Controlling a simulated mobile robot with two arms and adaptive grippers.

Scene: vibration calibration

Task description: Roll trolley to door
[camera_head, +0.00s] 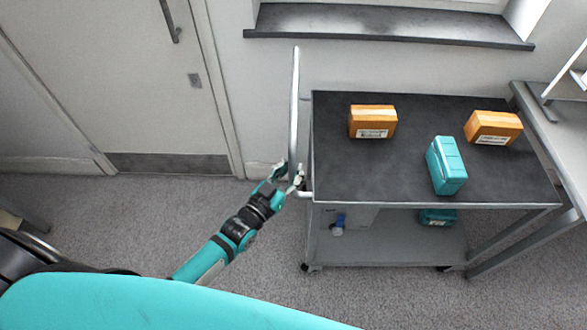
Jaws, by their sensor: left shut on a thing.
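The trolley (400,181) has a dark top shelf, a grey lower shelf and a pale tubular push handle (295,100) on its left end. It stands against the wall, right of the door (105,80). The door is pale, closed, with a dark pull handle and a dark kick plate. My left gripper (292,181) is shut on the trolley handle near its lower end in the picture. The fingers are small and partly hidden by the handle. My right gripper is out of view.
Two orange boxes (373,122) and a teal case (446,166) sit on the trolley top. A teal item (437,217) and a blue-and-white item (339,224) show on its lower shelf. A table (560,135) stands close on the right. Carpet before the door is clear.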

